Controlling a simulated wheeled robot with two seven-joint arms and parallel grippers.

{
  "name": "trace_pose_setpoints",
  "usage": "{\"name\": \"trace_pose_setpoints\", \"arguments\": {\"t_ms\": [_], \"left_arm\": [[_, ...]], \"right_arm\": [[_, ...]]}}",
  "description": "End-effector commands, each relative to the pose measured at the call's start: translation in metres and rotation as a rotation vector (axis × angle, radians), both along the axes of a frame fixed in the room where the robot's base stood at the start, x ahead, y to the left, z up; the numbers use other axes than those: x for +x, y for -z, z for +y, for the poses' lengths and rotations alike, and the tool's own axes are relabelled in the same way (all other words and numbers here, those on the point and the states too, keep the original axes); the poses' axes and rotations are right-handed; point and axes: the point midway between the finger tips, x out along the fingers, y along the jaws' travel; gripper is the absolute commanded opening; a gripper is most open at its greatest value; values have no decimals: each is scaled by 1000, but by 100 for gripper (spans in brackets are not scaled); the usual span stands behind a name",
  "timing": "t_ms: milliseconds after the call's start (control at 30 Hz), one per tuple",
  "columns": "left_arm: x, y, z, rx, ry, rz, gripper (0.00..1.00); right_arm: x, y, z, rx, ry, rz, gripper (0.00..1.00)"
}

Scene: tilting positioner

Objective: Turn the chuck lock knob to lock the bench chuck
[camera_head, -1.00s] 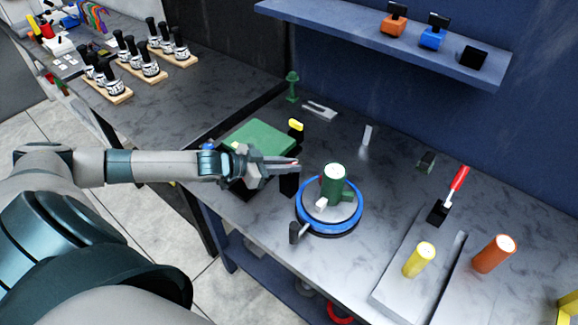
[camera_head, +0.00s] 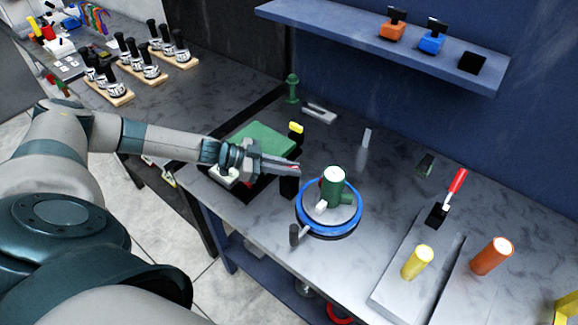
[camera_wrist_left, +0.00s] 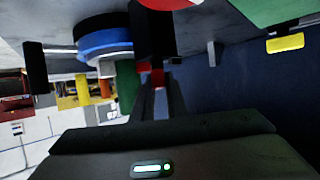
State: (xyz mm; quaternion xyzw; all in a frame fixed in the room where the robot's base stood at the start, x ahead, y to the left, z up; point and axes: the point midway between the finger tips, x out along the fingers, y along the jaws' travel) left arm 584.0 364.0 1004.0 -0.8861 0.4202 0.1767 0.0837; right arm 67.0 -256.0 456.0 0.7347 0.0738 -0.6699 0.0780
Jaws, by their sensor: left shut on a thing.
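The bench chuck has a blue ring (camera_head: 300,214) on a dark base, with an upright green cylinder (camera_head: 333,186) topped in white. It also shows in the left wrist view as a blue ring (camera_wrist_left: 105,42). A small pale block (camera_head: 321,206) sits low on its front, and a dark grey upright piece (camera_head: 295,235) stands at its front left. I cannot tell which part is the lock knob. My left gripper (camera_head: 296,169) is left of the cylinder, its fingers closed at the top of a black post (camera_head: 289,187). Red shows at its fingertips (camera_wrist_left: 156,77). My right gripper is not in view.
A green box (camera_head: 262,138) with a yellow piece (camera_head: 296,128) lies behind the left gripper. A grey plate with a yellow cylinder (camera_head: 417,262), an orange cylinder (camera_head: 491,256) and a red-handled lever (camera_head: 457,181) are to the right. A shelf (camera_head: 380,47) overhangs the back.

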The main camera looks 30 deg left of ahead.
Motion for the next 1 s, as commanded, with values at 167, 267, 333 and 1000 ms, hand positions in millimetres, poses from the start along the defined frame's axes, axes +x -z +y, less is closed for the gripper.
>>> {"name": "trace_pose_setpoints", "arguments": {"t_ms": [167, 267, 333, 1000], "left_arm": [[3, -3, 0, 1, 70, -5, 0], [3, -3, 1, 1, 120, -5, 0], [3, -2, 0, 3, 167, -5, 0], [3, 3, 0, -1, 700, -4, 0]], "right_arm": [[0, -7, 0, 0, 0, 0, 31], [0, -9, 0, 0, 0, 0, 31], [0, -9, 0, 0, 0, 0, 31], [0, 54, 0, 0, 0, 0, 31]]}}
